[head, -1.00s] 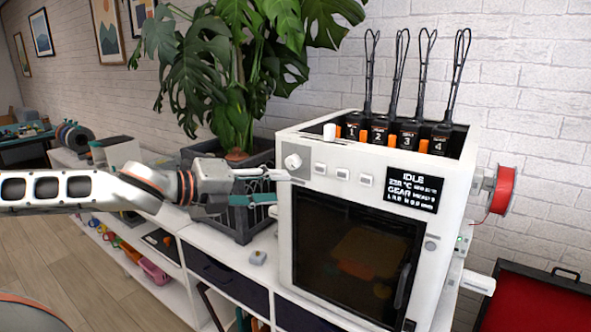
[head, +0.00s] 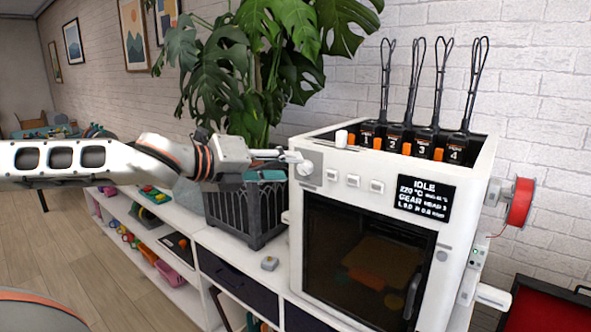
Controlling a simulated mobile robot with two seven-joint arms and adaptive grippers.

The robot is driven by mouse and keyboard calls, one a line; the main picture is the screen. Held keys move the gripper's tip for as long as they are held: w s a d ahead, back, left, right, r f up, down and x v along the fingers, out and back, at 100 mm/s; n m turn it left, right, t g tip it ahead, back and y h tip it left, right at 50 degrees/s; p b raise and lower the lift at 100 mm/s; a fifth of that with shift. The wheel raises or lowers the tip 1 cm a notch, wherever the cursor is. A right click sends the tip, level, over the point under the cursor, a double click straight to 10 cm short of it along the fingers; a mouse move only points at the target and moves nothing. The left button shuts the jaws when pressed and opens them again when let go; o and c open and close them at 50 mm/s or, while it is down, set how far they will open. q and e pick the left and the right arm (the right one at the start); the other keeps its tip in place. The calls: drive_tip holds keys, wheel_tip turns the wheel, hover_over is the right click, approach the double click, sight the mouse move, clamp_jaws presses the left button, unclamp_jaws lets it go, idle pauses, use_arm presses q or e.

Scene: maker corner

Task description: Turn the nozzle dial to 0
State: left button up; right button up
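The printer (head: 372,205) is a white box with a dark glass door. Its nozzle dial (head: 306,168) is a round white knob on a grey plate at the upper left of the front. The dial's marks are too small to read. My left gripper (head: 291,165) comes in from the left and is open, with a pale upper finger and a teal-padded lower finger apart. The upper fingertip is at the dial's upper left edge; I cannot tell if it touches. The display (head: 424,198) reads IDLE, 220 °C and GEAR HEAD 3. My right gripper is out of view.
Small white buttons (head: 353,181) sit right of the dial. Several numbered black tool heads (head: 412,143) stand in the open top, and a red spool (head: 521,201) is on the right side.

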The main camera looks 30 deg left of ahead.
sight(301, 168)
use_arm(q)
drive_tip(key=shift+w+d+f, duration=0.1)
drive_tip(key=shift+w+f, duration=0.25)
drive_tip(key=shift+w, duration=0.15)
drive_tip(key=shift+w+f+b, duration=0.2)
drive_tip(key=shift+w+b, duration=0.3)
drive_tip(key=shift+b, duration=0.1)
drive_tip(key=shift+w+d+f+b, duration=0.1)
drive_tip(key=shift+w+d+b, duration=0.1)
drive_tip(key=shift+w+b, duration=0.2)
drive_tip(key=shift+w+d, duration=0.2)
drive_tip(key=shift+w, duration=0.15)
drive_tip(key=c, duration=1.1)
